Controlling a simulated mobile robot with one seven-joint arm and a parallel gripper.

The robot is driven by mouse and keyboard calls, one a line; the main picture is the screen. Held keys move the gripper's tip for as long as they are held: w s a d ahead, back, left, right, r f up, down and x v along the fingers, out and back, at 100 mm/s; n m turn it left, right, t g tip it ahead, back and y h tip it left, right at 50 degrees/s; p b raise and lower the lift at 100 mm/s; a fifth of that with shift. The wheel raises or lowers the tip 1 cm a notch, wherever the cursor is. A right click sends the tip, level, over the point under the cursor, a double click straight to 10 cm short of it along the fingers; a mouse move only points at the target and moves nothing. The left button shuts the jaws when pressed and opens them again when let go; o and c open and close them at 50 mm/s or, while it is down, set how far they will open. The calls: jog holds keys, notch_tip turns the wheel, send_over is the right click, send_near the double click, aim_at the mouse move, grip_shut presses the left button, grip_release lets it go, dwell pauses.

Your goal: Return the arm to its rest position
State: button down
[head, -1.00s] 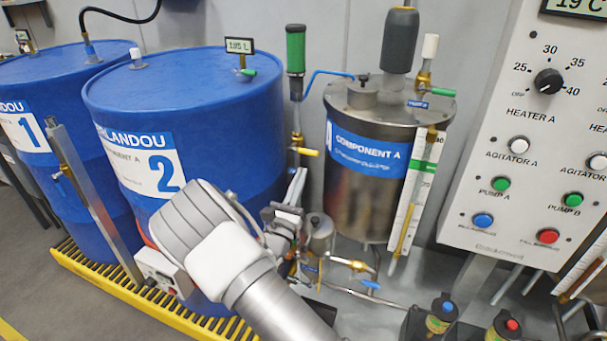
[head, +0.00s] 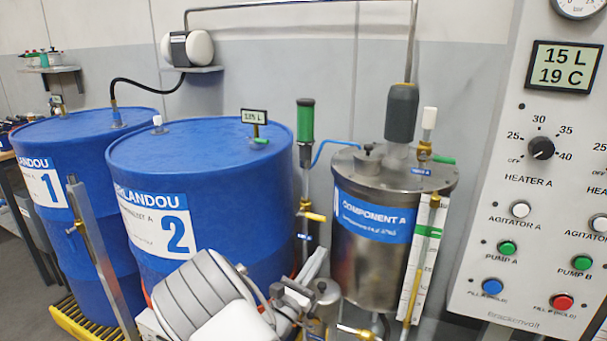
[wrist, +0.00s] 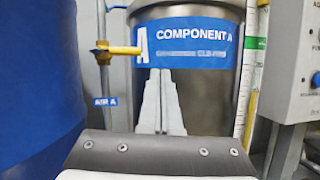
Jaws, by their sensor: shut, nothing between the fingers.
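My gripper (head: 318,262) is low in the middle of the head view, in front of the gap between blue drum 2 (head: 215,170) and the steel Component A tank (head: 362,275). My grey and white arm covers the lower part of drum 2. In the wrist view, the gripper's two grey fingers (wrist: 160,100) are together and empty.
A yellow-handled valve (head: 314,217) and green-handled column (head: 305,125) stand between drum 2 and the tank. The control panel (head: 480,215) is at the right. Blue drum 1 (head: 95,135) is at the left. A metal post (head: 95,255) rises in front of the drums.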

jog(key=s+d+r+m+g+h, duration=0.2)
jog(key=s+d+r+m+g, duration=0.15)
jog(key=d+m+g, duration=0.35)
jog(key=s+d+r+m+g+h, duration=0.1)
jog(key=s+d+r+m+g, duration=0.2)
jog(key=s+d+m+g, duration=0.45)
jog(key=s+d+r+m+g+y, duration=0.1)
jog(key=s+d+m+g+y, duration=0.1)
jog(key=s+m+y, duration=0.35)
jog(key=s+d+m+g+y, duration=0.2)
jog(key=s+d+y, duration=0.1)
jog(key=s, duration=0.5)
jog(key=s+a+r+m+t+y, duration=0.6)
jog(key=s+a+y, duration=0.1)
jog(key=s+a, duration=0.15)
notch_tip(320, 180, up, 20)
jog(key=p, duration=2)
jog(key=shift+w, duration=0.15)
jog(key=shift+f+g, duration=0.15)
jog(key=shift+g, duration=0.1)
